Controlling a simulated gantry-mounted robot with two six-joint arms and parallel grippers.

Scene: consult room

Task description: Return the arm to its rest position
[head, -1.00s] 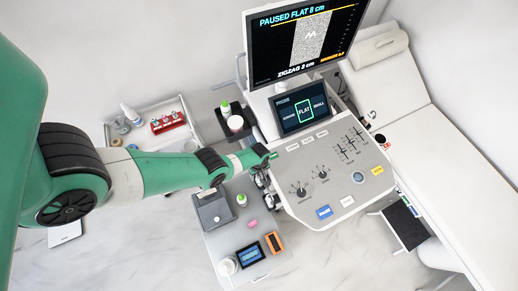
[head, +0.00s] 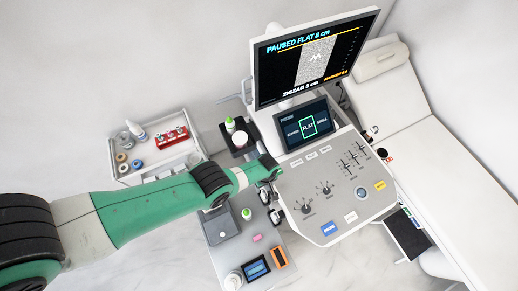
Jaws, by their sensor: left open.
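My left arm (head: 150,211) comes in from the left, green and pale grey, and reaches to the left side of the ultrasound console (head: 345,185). My left gripper (head: 272,196) is at the console's left edge, above the small side table. It is small and dark here. It is open, and I see nothing held in it. Whether it touches the console edge or the dark fittings there I cannot tell. My right gripper is not in view.
A monitor (head: 315,60) and a small touch screen (head: 307,126) stand above the console. A side table (head: 222,262) holds a grey box, a tablet and an orange item. A white trolley (head: 160,165) with bottles is behind my arm. A white couch (head: 440,150) is at right.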

